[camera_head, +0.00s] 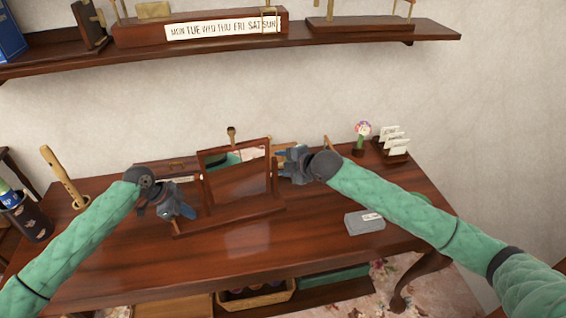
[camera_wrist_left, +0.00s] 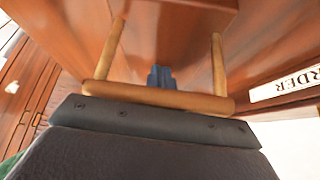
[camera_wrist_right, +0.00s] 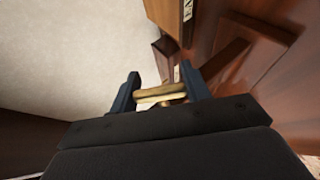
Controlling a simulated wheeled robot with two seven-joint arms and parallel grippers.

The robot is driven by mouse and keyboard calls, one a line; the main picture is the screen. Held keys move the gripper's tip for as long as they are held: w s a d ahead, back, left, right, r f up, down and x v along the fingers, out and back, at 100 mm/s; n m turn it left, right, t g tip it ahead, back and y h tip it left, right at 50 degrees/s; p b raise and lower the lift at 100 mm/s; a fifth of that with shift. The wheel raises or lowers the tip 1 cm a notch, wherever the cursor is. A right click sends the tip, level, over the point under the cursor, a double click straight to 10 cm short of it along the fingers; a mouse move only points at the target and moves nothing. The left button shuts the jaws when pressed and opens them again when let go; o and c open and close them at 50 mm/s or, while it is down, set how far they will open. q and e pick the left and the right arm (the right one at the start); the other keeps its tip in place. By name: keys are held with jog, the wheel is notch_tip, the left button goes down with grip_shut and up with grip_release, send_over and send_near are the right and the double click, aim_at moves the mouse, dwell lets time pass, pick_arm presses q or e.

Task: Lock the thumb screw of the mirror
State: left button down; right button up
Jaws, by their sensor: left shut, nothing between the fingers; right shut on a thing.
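The mirror (camera_head: 237,184) stands in a reddish wooden frame on a wooden base on the desk. My right gripper (camera_head: 284,165) is at the right side of the frame. In the right wrist view its two fingers (camera_wrist_right: 160,92) are shut on a brass-coloured piece (camera_wrist_right: 163,97), which appears to be the thumb screw. My left gripper (camera_head: 184,208) is left of the frame, close to the base, shut and empty. In the left wrist view its closed fingertips (camera_wrist_left: 160,76) show behind a brass-coloured bar (camera_wrist_left: 157,97) with two posts. Whether they touch it I cannot tell.
A grey box (camera_head: 365,222) lies on the desk right of the mirror. A flower (camera_head: 362,129) and a card holder (camera_head: 395,150) stand at the back right. A flute (camera_head: 62,172) and a dark cup (camera_head: 27,217) are at the left. A shelf (camera_head: 330,39) hangs above.

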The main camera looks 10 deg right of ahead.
pick_arm(q)
jog(key=shift+s+d+f, duration=0.1)
jog(key=shift+s+f, duration=0.05)
jog(key=shift+f, duration=0.1)
pick_arm(e)
jog(key=g, duration=0.3)
jog(key=s+m+g+h, duration=0.1)
jog(key=g, duration=0.3)
jog(key=f+m+g+h, duration=0.1)
jog(key=g, duration=0.2)
jog(key=shift+s, duration=0.25)
jog(key=shift+g, duration=0.4)
jog(key=o, duration=1)
jog(key=v, duration=1.2)
pick_arm(q)
jog(key=shift+r, duration=0.15)
pick_arm(e)
jog(key=shift+r, duration=0.2)
